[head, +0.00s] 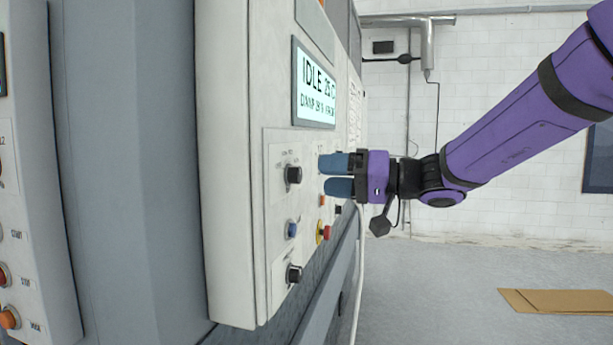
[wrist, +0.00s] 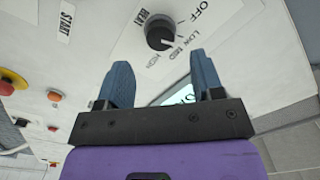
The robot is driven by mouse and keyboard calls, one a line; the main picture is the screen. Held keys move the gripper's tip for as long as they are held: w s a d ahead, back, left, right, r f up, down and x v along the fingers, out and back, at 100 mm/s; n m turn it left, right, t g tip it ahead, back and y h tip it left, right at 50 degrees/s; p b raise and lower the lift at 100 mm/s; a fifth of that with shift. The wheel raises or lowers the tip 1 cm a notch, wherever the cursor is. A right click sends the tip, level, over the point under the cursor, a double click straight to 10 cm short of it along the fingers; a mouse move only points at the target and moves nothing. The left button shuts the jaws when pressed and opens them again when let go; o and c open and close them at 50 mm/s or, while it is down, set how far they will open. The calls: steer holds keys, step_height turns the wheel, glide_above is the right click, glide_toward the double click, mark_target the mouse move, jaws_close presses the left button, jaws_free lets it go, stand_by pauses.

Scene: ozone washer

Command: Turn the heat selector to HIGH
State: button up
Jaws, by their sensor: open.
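The heat selector is a round black knob (head: 293,174) on the upper part of the white control panel. In the wrist view the knob (wrist: 160,33) has HEAT, OFF, LOW, MED and HIGH printed around it. Its pale pointer mark faces the LOW and MED side; I cannot tell exactly which. My gripper (head: 322,175) is level, with its blue fingers to the right of the knob and apart from it. In the wrist view my gripper (wrist: 164,80) is open and empty, with the knob ahead beyond the fingertips.
A lit display (head: 316,88) reading IDLE is above the knob. A blue button (head: 292,229), a red and yellow emergency stop (head: 323,232) and another black knob (head: 293,273) are below. A grey column stands left. The floor at right is open, with flat cardboard (head: 565,301).

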mark_target(300, 175)
steer(key=shift+x, duration=2.65)
steer(key=shift+c, duration=0.4)
steer(key=c, duration=0.8)
steer(key=shift+c, duration=0.2)
